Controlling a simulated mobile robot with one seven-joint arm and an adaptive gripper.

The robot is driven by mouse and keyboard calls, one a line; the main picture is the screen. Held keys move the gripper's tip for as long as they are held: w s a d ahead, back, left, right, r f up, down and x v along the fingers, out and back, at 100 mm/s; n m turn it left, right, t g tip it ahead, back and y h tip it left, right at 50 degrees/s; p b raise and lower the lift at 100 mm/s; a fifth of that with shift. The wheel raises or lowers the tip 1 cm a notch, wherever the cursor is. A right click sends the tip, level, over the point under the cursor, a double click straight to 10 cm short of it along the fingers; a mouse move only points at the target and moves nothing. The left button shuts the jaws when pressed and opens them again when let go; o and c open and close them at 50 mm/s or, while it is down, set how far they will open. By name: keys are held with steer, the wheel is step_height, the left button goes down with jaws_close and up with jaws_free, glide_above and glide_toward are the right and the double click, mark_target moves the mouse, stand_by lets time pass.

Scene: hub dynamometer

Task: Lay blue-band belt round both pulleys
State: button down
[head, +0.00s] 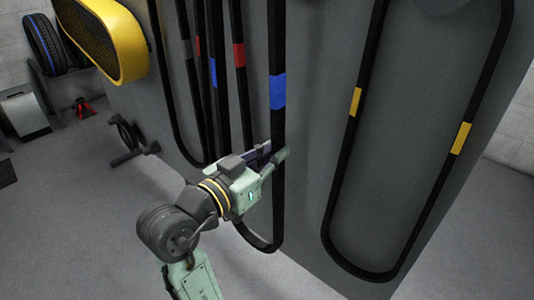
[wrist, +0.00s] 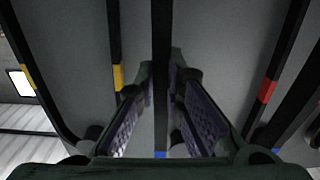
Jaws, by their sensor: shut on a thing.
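The blue-band belt (head: 277,125) is a long black loop hanging against the grey panel, with a blue band (head: 278,92) on its near strand. My gripper (head: 275,155) is shut on this strand below the band. In the wrist view the strand (wrist: 160,50) runs between the two jaw pads of my gripper (wrist: 163,100), with a bit of blue at the bottom. The lower loop hangs free below my gripper. The belt's top is out of frame. I cannot make out either pulley.
A yellow-band belt (head: 355,102) hangs to the right and a red-band belt (head: 239,55) to the left, both close by. More black belts hang further left. A yellow perforated guard (head: 125,48), tyres (head: 42,43) and a red stand (head: 83,108) are at the left. The floor there is mostly clear.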

glide_toward(324, 127)
steer(key=shift+w+d+r, duration=0.95)
steer(key=shift+w+r, duration=0.4)
steer(key=shift+w, duration=0.1)
steer(key=shift+p+x, duration=0.3)
steer(key=shift+x, duration=1.05)
steer(key=shift+w+d+f, duration=0.15)
steer(key=shift+f, duration=0.1)
steer(key=shift+f+b, duration=0.6)
steer(key=shift+b, duration=0.05)
steer(key=shift+f+b, duration=0.35)
steer(key=shift+f, duration=0.05)
steer(key=c, duration=1.6)
jaws_free()
steer(key=shift+o, duration=0.3)
steer(key=o, duration=0.3)
steer(key=shift+o, duration=0.2)
